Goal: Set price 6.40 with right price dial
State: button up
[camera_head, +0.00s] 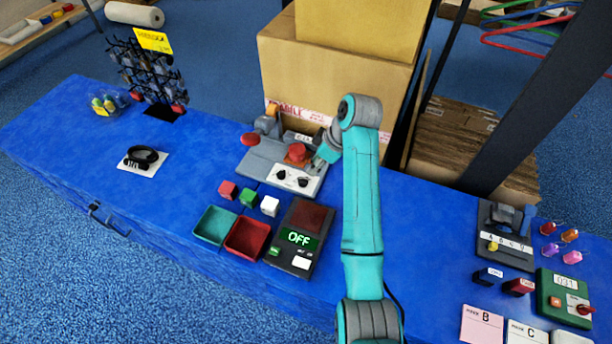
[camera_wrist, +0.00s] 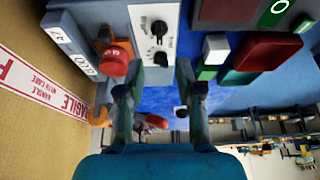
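The grey pricing machine (camera_head: 262,165) stands on the blue counter with a white dial panel (camera_head: 316,187) at its front. The panel carries a left dial (camera_head: 281,174) and a right dial (camera_head: 303,182), both black. My gripper (camera_head: 322,162) is at the machine's right side. A small display (camera_wrist: 84,66) appears to read 6.00.
A red button (camera_wrist: 113,62) sits close to the left finger; it also shows in the head view (camera_head: 297,152). A cardboard box (camera_head: 330,75) stands behind the machine. Small cubes (camera_head: 249,197), trays (camera_head: 247,237) and a device reading OFF (camera_head: 300,238) lie in front.

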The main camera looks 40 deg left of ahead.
aim_at(304, 179)
jog(key=x, duration=0.9)
jog(key=shift+f, duration=0.1)
grip_shut()
